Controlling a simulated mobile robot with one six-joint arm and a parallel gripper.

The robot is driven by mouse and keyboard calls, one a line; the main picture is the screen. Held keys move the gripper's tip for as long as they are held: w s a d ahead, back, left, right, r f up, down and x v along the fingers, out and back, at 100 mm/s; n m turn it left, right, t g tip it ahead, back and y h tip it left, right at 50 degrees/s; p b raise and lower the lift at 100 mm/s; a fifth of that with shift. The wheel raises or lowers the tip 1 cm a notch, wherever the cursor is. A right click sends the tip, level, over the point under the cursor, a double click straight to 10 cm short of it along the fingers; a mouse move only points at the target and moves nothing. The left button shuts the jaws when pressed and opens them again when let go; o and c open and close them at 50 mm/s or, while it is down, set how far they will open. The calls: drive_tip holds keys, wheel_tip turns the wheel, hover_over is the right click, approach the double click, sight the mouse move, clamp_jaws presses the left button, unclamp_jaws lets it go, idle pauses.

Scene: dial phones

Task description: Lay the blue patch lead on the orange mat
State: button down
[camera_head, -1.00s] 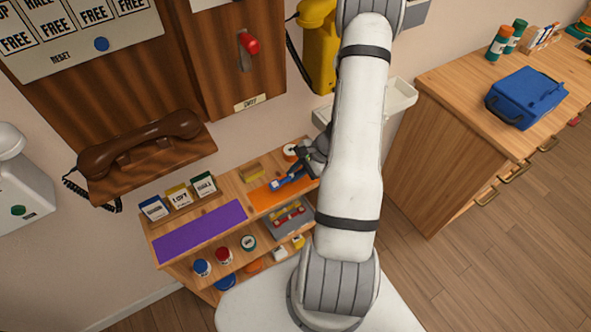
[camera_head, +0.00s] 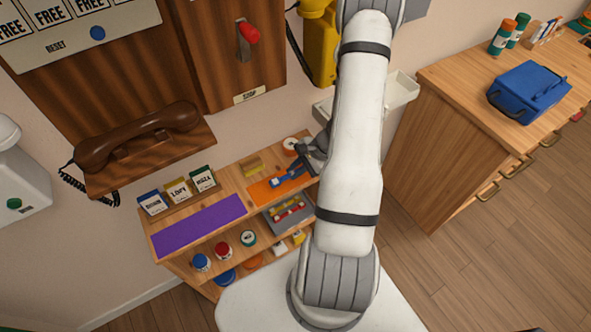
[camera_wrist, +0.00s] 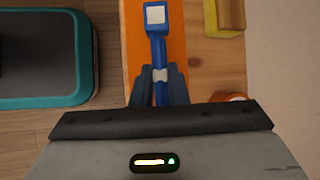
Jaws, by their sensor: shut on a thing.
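The blue patch lead (camera_wrist: 155,47) has a pale square end and a light band, and it lies over the orange mat in the wrist view. My gripper (camera_wrist: 159,78) is shut on it near the light band. The orange mat (camera_wrist: 133,35) is on the wooden shelf top, and its edges show on both sides of the lead. In the head view the lead (camera_head: 276,183) is over the orange mat (camera_head: 258,194), with my gripper (camera_head: 302,168) at its right end. I cannot tell whether the lead touches the mat.
A purple mat (camera_head: 198,225) lies to the left on the shelf top. A yellow block (camera_head: 252,163) and an orange-white roll (camera_head: 291,146) sit behind the orange mat. Small labelled boxes (camera_head: 178,190) stand at the back left. A grey tray (camera_head: 290,213) is below.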

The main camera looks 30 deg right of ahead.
drive_tip(key=shift+f+b, duration=0.7)
drive_tip(key=shift+b, duration=0.1)
drive_tip(key=c, duration=1.3)
unclamp_jaws()
drive_tip(key=shift+c, duration=0.2)
drive_tip(key=v, duration=0.8)
drive_tip(key=shift+a, duration=0.1)
